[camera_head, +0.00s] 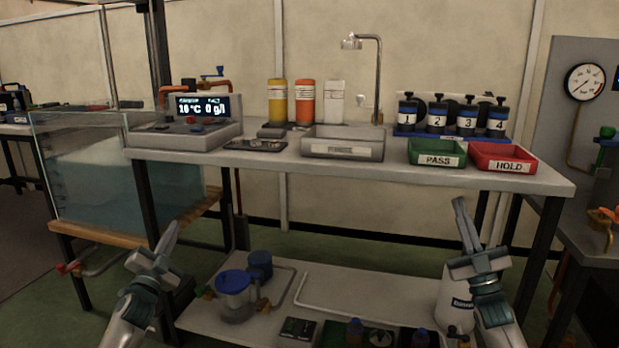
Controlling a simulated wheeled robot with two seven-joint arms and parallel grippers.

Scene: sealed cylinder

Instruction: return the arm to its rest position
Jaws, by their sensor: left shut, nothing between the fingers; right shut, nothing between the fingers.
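My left gripper (169,238) is at the lower left, in front of the table's left leg. Its fingers point up and are shut with nothing between them. My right gripper (462,212) is at the lower right, below the table's front edge and in front of the lower shelf. Its fingers also point up and are shut and empty. Both grippers are apart from the things on the table (300,168). Four numbered dark cylinders, among them number 1 (407,114) and number 4 (498,120), stand in a blue rack (450,137) at the back right of the table.
A green PASS tray (437,146), a red HOLD tray (503,151) and a grey tray (342,141) line the table. A display unit (186,135) stands at its left. A water tank (90,190) is left of the table. The lower shelf (320,302) holds jars and a white container.

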